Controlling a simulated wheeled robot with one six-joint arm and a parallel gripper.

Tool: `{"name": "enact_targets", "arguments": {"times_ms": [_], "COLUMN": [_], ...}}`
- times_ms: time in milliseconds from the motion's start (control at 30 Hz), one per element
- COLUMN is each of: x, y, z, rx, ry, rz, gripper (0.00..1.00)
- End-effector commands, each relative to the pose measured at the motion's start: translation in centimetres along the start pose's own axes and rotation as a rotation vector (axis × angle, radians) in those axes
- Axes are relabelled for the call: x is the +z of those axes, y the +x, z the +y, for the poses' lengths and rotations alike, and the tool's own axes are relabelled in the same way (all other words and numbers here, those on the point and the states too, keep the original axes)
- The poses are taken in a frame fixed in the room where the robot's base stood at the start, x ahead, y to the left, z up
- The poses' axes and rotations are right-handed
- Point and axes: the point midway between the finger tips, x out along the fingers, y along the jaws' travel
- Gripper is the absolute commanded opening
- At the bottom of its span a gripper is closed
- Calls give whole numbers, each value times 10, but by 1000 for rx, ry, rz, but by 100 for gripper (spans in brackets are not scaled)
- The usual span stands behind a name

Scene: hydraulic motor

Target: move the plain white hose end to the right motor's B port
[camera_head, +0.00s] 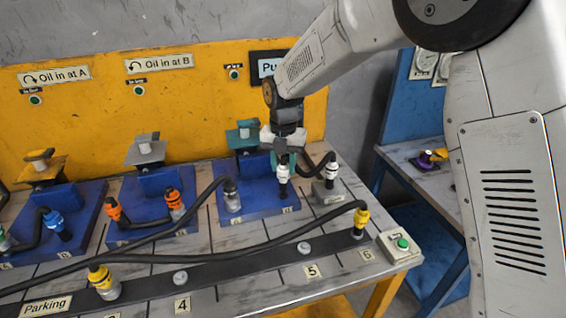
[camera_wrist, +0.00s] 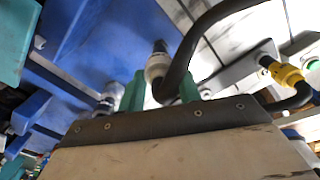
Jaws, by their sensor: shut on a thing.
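My gripper (camera_head: 284,158) is shut on the plain white hose end (camera_head: 283,173), above the right side of the right motor's blue plate (camera_head: 256,205). The wrist view shows the white end (camera_wrist: 156,67) between my green fingers (camera_wrist: 161,92), with its black hose curving away. In the head view the end is upright over the B-port spot; I cannot tell whether it touches the port. The teal right motor (camera_head: 243,134) stands behind. The hose's other end, white with dark bands (camera_head: 331,170), stands on a grey block (camera_head: 326,192) to the right.
A clear-grey hose end (camera_head: 233,198) stands on the plate's left side. Long black hoses cross the bench front. Yellow hose ends (camera_head: 360,220) (camera_head: 104,284) stand on the dark parking strip (camera_head: 245,263). A green-button box (camera_head: 401,246) sits at the right corner.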

Motion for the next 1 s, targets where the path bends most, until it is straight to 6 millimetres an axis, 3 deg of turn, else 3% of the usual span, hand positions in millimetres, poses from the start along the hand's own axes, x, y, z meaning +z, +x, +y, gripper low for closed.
{"name": "enact_targets", "arguments": {"times_ms": [367,767,800,867,1000], "x": [0,0,0,0,0], "y": [1,16,15,15,15], "z": [0,0,1,0,0], "rx": [0,0,1,1,0], "ry": [0,0,0,0,0], "rz": [0,0,-1,-1,0], "gripper": [0,0,45,59,59]}}
